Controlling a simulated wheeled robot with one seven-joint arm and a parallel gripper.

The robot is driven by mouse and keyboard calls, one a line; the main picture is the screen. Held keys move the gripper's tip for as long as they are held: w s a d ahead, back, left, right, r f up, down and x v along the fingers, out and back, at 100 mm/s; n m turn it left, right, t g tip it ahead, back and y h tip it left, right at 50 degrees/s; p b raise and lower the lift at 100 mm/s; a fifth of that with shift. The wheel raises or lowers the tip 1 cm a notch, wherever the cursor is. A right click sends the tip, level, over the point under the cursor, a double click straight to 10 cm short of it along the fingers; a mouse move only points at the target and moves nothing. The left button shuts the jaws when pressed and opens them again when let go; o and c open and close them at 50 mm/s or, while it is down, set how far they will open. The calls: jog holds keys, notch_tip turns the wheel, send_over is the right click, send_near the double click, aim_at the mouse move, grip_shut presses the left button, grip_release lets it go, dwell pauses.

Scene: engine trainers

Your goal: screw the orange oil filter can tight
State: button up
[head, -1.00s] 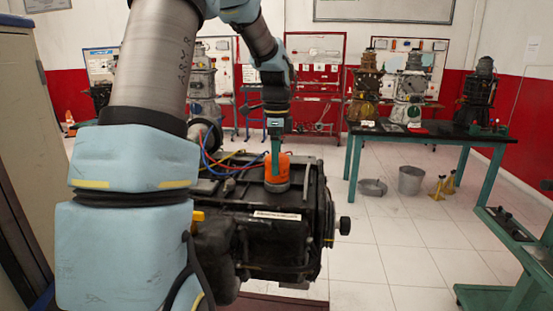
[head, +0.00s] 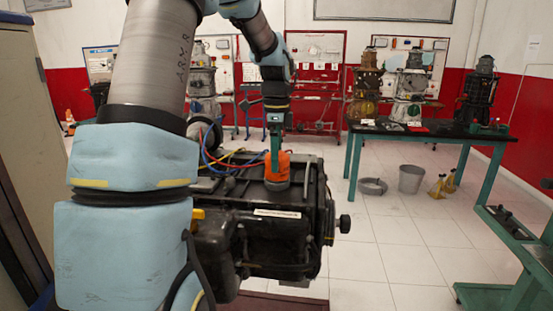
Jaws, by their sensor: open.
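The orange oil filter can (head: 284,167) stands upright on a round grey seat on top of the dark engine block (head: 262,235). My gripper (head: 275,160) points straight down at the can from above. One teal finger shows in front of the can's left part; the other finger is hidden, so its place around the can cannot be seen. The gripper is open. Whether the fingers touch the can cannot be told.
A dark-topped table (head: 425,133) with more engines stands behind to the right. A bucket (head: 411,179) and a shallow pan (head: 372,186) sit on the floor. Tiled floor right of the engine is free.

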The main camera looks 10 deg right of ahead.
notch_tip(320, 180, up, 10)
jog(key=shift+r+b, duration=0.1)
jog(key=shift+b, duration=1.1)
jog(key=shift+s, duration=0.15)
